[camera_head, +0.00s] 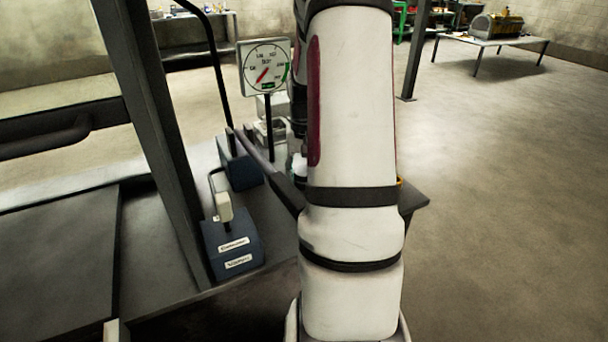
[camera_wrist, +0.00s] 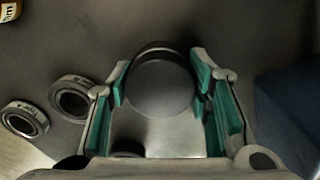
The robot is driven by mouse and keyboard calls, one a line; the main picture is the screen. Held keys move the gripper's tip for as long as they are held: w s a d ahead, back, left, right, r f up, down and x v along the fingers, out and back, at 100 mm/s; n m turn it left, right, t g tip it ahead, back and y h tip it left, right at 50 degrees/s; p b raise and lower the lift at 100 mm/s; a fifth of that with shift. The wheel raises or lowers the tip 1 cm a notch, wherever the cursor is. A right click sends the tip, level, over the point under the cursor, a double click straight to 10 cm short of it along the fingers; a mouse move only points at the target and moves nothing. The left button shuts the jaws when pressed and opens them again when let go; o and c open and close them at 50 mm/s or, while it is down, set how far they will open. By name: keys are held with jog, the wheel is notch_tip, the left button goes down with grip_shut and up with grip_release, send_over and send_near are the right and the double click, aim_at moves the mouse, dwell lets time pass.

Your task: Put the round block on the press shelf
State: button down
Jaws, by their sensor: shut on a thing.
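The round block (camera_wrist: 160,92), a grey disc with a dark rim, sits between the teal-padded fingers of my gripper (camera_wrist: 160,78) in the wrist view. The fingers are shut on its two sides. How far it is above the surface below is hard to tell. In the head view my own arm hides the gripper and the block. A dark flat shelf (camera_head: 413,200) by the press shows from behind my arm; I cannot tell for sure whether it is the press shelf.
Two labelled rings (camera_wrist: 71,98) (camera_wrist: 25,119) lie left of my gripper. A blue body (camera_wrist: 288,112) is at right. Dark press posts (camera_head: 150,130), a dial gauge (camera_head: 265,66) and a blue labelled box (camera_head: 233,247) stand left of my arm. Open floor lies right.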

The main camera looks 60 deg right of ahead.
jog(key=c, duration=0.8)
grip_release()
jog(key=shift+f, duration=0.15)
jog(key=shift+r+p, duration=0.55)
jog(key=shift+r, duration=3.4)
jog(key=shift+s, duration=0.1)
